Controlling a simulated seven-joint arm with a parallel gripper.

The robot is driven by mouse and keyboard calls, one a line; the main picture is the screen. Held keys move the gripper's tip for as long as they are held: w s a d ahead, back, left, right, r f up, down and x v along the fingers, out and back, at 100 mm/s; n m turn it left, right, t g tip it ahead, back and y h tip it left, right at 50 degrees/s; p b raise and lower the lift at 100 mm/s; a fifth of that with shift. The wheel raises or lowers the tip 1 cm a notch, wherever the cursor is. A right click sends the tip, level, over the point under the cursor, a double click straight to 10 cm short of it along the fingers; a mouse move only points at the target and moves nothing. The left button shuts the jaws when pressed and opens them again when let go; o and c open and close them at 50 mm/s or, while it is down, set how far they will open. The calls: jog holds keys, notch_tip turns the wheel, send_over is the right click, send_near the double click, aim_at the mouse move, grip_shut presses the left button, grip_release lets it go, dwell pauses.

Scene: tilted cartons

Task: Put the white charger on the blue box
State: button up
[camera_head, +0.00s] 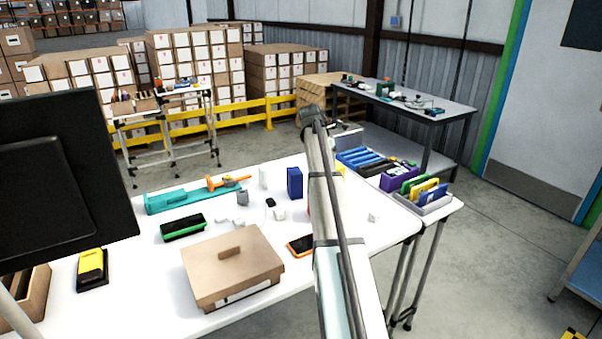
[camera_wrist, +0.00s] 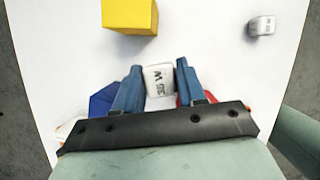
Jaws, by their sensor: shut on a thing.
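My gripper (camera_wrist: 158,68) shows in the wrist view with its two blue fingers on either side of the white charger (camera_wrist: 158,80). It is shut on the charger, which has dark printed marks on its face. The blue box (camera_head: 294,184) stands upright on the white table, just left of my arm in the head view. In the wrist view a blue piece that looks like this box (camera_wrist: 101,98) shows beside the left finger, partly hidden by it. My arm hides the gripper and the held charger in the head view.
A yellow block (camera_wrist: 128,14) and a small grey-white block (camera_wrist: 262,26) lie beyond the fingers. A red thing (camera_wrist: 183,100) is partly hidden by the right finger. A brown lidded box (camera_head: 228,269) and a teal tool (camera_head: 180,199) lie left on the table (camera_head: 130,285).

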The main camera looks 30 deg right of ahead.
notch_tip(320, 180, up, 8)
jog(key=n, duration=0.2)
send_over(297, 169)
jog(key=a, duration=0.1)
jog(key=shift+t, duration=0.5)
jog(key=shift+s+a+f, duration=0.1)
jog(key=shift+s+f, duration=0.05)
jog(key=shift+f, duration=2.4)
jog(key=shift+s+a+f, duration=0.1)
jog(key=shift+s+f, duration=0.05)
jog(key=shift+f, duration=2.4)
jog(key=shift+f, duration=0.1)
jog(key=o, duration=1.1)
jog(key=shift+c, duration=0.2)
jog(key=v, duration=1.2)
jog(key=shift+r, duration=0.2)
jog(key=shift+d, duration=0.15)
